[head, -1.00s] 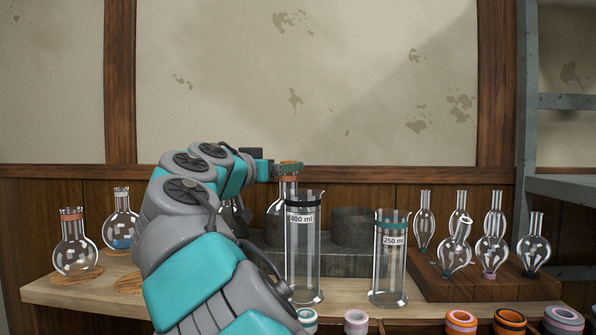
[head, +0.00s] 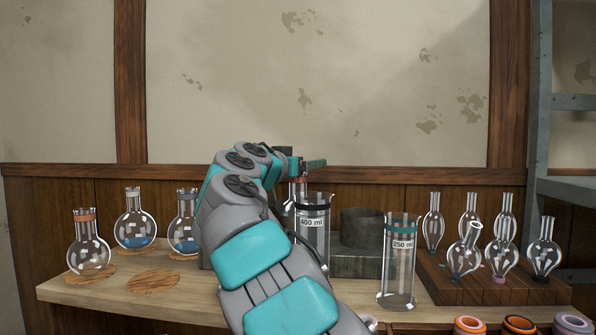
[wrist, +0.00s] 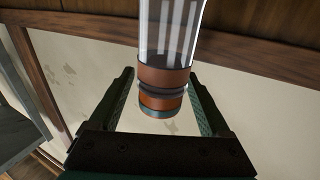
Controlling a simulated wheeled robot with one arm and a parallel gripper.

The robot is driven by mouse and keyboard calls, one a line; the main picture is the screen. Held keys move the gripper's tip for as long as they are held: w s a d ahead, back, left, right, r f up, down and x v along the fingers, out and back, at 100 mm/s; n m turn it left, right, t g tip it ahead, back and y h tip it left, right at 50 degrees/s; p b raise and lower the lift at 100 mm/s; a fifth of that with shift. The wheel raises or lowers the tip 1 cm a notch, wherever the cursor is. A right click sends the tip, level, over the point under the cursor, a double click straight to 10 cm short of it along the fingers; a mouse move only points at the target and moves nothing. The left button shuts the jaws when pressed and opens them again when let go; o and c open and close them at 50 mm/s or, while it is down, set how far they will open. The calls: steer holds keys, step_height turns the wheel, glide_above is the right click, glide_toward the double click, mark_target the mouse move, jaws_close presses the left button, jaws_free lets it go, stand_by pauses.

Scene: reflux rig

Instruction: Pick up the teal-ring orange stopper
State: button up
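The orange stopper (wrist: 162,102) with a teal ring at its end shows in the middle of the wrist view. It sits at the mouth of a clear glass neck with an orange band. My gripper (wrist: 160,76) is open, with one finger on each side of the stopper and neck and a visible gap on both sides. In the head view my gripper (head: 308,164) is at the top of a flask (head: 298,190) behind the 400 ml cylinder. The stopper is hidden or too small to make out there.
The 400 ml cylinder (head: 312,245) stands just in front of the flask, the 250 ml cylinder (head: 398,270) to its right. Flasks stand at left beside an empty cork mat (head: 153,283). A wooden rack (head: 490,288) holds several bulbs at right. The wall is close behind.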

steer(key=c, duration=1.1)
steer(key=shift+c, duration=0.2)
step_height(320, 180, up, 10)
steer(key=p, duration=0.8)
steer(key=shift+s+d, duration=0.1)
